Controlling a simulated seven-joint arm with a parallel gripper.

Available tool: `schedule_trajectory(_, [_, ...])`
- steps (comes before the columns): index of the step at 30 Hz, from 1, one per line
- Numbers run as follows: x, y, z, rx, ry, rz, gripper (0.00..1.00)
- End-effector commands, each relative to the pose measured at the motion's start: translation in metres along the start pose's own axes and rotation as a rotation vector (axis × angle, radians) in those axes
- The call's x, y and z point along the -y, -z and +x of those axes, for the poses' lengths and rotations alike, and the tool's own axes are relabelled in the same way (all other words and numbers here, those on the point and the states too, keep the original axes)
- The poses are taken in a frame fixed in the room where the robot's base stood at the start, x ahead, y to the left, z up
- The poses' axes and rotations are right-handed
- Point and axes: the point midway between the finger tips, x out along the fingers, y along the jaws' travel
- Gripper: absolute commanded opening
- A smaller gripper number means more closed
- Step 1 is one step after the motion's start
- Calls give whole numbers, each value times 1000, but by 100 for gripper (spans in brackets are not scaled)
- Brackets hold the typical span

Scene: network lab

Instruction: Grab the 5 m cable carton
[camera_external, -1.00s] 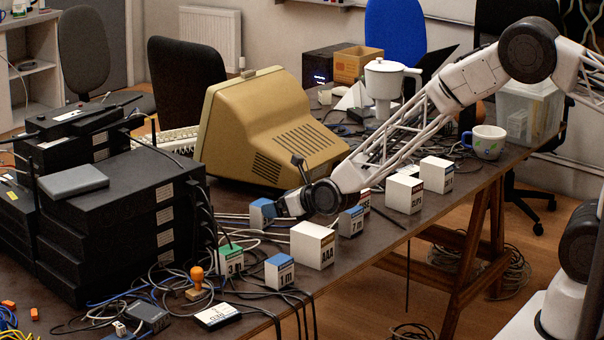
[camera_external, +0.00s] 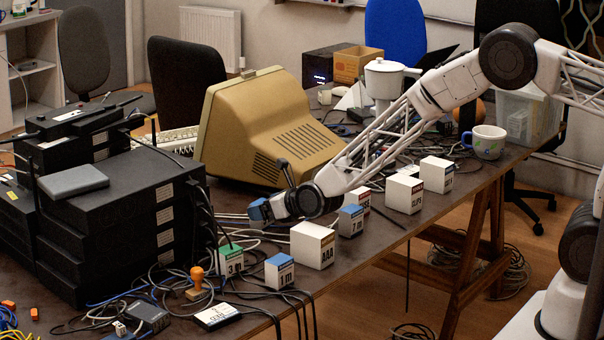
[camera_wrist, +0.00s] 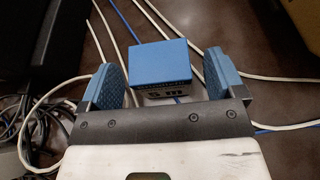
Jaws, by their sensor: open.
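The 5 m carton (camera_wrist: 162,68) has a blue top and a dark "5 m" print on its front. In the wrist view it lies between and slightly ahead of the two blue-padded fingers of my gripper (camera_wrist: 163,80). The fingers are open, with a gap on each side of the carton. In the external view my gripper (camera_external: 271,188) is low over the table, left of the beige monitor's right corner. A blue patch shows at its near finger; I cannot tell there how much is pad and how much is carton.
A white AAA box (camera_external: 313,246), a green-topped 3 m carton (camera_external: 230,261) and a blue-topped 1 m carton (camera_external: 280,271) stand nearby. The beige monitor (camera_external: 265,125) is behind, black stacked units (camera_external: 110,220) are left. Loose cables (camera_wrist: 125,35) run around the carton.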

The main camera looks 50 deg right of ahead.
Motion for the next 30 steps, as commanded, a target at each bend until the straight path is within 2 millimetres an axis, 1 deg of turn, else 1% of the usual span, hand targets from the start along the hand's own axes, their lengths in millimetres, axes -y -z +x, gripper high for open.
schedule_trajectory(12, [0,0,0,0,0,0,88])
schedule_trajectory(14, [0,0,0,0,0,0,81])
schedule_trajectory(21, [0,0,0,0,0,0,44])
schedule_trajectory(23, [0,0,0,0,0,0,35])
schedule_trajectory(24, [0,-1,0,1,0,0,32])
schedule_trajectory(30, [0,-1,0,1,0,0,32])
